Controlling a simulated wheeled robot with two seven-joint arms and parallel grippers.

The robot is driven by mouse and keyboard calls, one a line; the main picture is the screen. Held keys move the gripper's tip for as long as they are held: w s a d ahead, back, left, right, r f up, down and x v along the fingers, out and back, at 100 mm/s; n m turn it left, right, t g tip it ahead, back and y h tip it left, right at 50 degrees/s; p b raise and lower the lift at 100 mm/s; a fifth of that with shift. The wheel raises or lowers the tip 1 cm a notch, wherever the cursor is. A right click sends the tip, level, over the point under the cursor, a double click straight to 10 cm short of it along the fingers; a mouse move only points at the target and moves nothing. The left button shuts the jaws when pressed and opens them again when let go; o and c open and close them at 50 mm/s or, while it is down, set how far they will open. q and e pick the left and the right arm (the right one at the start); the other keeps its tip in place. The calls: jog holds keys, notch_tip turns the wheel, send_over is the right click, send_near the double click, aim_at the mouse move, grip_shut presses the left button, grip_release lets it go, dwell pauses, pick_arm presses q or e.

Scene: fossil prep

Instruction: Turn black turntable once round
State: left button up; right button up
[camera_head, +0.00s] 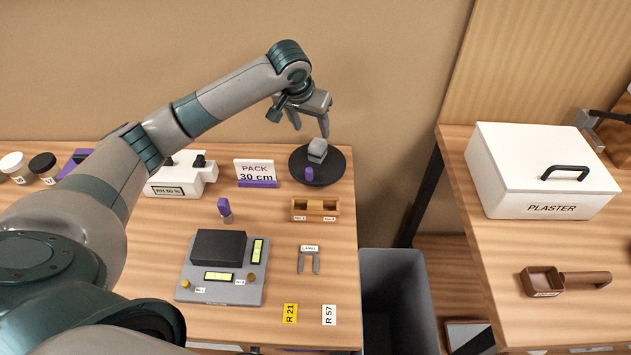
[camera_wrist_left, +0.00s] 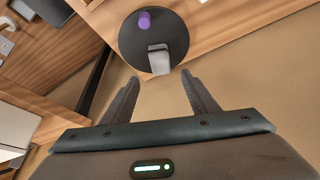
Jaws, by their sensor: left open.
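The black turntable (camera_head: 331,172) is a round dark disc at the back right corner of the left table. A grey block (camera_head: 318,150) and a small purple peg (camera_head: 309,174) stand on it. My left gripper (camera_head: 311,133) is open above the turntable's back left side, with its fingers pointing down. In the left wrist view the turntable (camera_wrist_left: 132,52) lies beyond the open fingertips (camera_wrist_left: 147,72). The grey block (camera_wrist_left: 158,60) is the part nearest the fingers and the purple peg (camera_wrist_left: 144,20) is farther off. Nothing shows between the fingers.
A "PACK 30 cm" sign (camera_head: 255,173) stands left of the turntable. A wooden holder (camera_head: 315,209) sits in front of it. A grey bin (camera_head: 396,275) stands between the tables. A white plaster box (camera_head: 535,175) and a brown scoop (camera_head: 541,281) are on the right table.

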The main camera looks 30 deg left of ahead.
pick_arm(q)
jog(key=shift+c, duration=0.6)
